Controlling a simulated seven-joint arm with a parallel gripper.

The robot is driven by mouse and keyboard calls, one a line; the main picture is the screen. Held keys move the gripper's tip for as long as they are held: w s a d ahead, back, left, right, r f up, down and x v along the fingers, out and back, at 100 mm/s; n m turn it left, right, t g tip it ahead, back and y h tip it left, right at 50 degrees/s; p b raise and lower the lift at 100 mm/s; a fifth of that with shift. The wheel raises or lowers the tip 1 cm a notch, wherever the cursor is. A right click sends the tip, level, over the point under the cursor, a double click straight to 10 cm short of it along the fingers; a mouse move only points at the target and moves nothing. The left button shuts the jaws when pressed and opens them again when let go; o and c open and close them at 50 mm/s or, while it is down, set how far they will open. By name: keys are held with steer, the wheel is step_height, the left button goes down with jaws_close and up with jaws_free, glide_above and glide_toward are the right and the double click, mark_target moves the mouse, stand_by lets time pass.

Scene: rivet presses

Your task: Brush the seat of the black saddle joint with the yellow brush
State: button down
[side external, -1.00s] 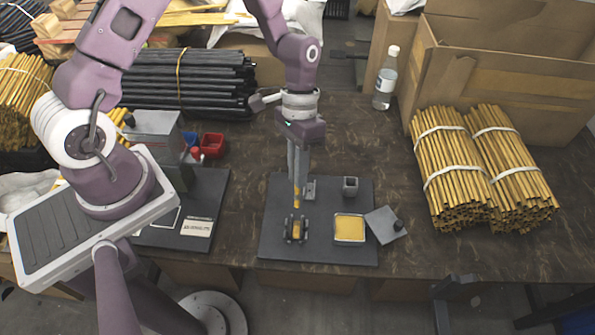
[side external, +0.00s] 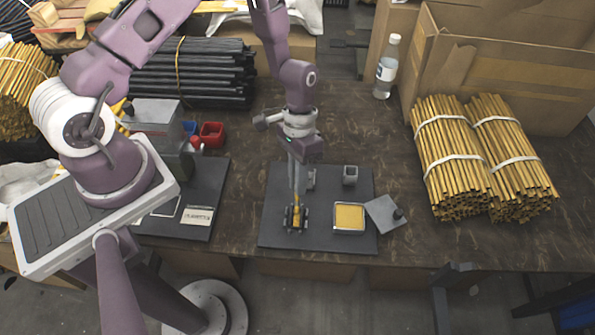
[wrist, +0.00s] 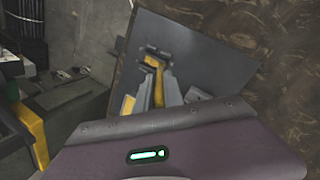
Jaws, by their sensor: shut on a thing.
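My gripper (side external: 297,186) points down and is shut on the yellow brush (side external: 297,209). The black saddle joint (side external: 288,220) stands on the dark mat (side external: 325,187), directly below my gripper. The brush's lower end is in among the parts of the joint; whether its bristles touch the seat is too small to tell. In the wrist view, the yellow brush (wrist: 157,92) runs between my grey fingers toward the dark joint (wrist: 147,58). The seat is mostly hidden by the brush.
A tray with yellow contents (side external: 349,231) is right of the joint on the mat. A small grey cup (side external: 350,174) stands behind it. Bundled yellow rods (side external: 452,160) lie farther right.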

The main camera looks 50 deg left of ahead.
steer(key=shift+s+d+f, duration=0.15)
steer(key=shift+s+d, duration=0.55)
steer(key=shift+s+d+f, duration=0.15)
steer(key=shift+s+d, duration=0.5)
steer(key=shift+w+a, duration=1.3)
steer(key=shift+w, duration=0.05)
steer(key=shift+s+d, duration=1.1)
steer(key=shift+s, duration=0.05)
steer(key=shift+s+d+r, duration=0.1)
steer(key=shift+d+r, duration=0.05)
step_height(320, 180, up, 8)
